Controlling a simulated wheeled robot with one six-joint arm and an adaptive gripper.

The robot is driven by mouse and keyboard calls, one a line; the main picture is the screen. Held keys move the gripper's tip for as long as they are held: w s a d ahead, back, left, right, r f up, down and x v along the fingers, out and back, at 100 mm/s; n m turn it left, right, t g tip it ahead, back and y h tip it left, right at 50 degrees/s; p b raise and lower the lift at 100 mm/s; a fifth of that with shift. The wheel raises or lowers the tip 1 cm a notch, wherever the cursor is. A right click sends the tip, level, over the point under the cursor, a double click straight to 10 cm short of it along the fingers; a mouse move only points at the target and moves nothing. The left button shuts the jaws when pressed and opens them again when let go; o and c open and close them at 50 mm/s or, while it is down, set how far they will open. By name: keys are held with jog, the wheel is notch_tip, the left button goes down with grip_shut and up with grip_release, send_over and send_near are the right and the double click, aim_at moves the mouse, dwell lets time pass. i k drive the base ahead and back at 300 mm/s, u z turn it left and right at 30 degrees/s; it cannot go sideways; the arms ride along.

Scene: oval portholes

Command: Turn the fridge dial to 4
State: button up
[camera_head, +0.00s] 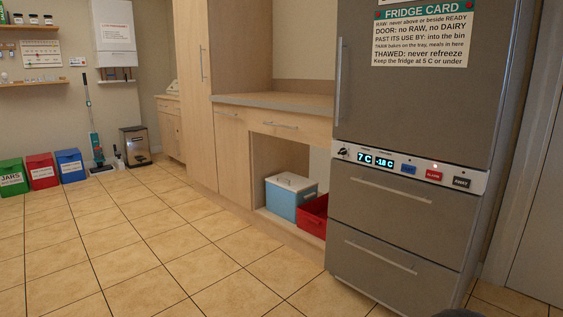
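The fridge (415,120) stands at the right, a tall dark grey unit with its upper door and two lower drawers shut. A pale control strip (470,180) runs across it between door and drawers. The fridge dial (343,152) is a small dark knob at the left end of the strip; its setting is too small to read. Beside it a display reads 7 C (364,157) and another reads -18 C (384,162). Blue, red and dark buttons follow to the right. My gripper is not in view; a small dark shape shows at the bottom edge.
A fridge card is on the upper door, with a long vertical handle (338,80) at its left. A blue-grey cool box (290,197) and red crate (314,216) sit under the counter. Coloured bins (41,170) stand far left. The tiled floor (150,240) is clear.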

aim_at(343, 150)
jog(key=u, duration=0.4)
jog(key=i, duration=1.1)
jog(key=z, duration=0.2)
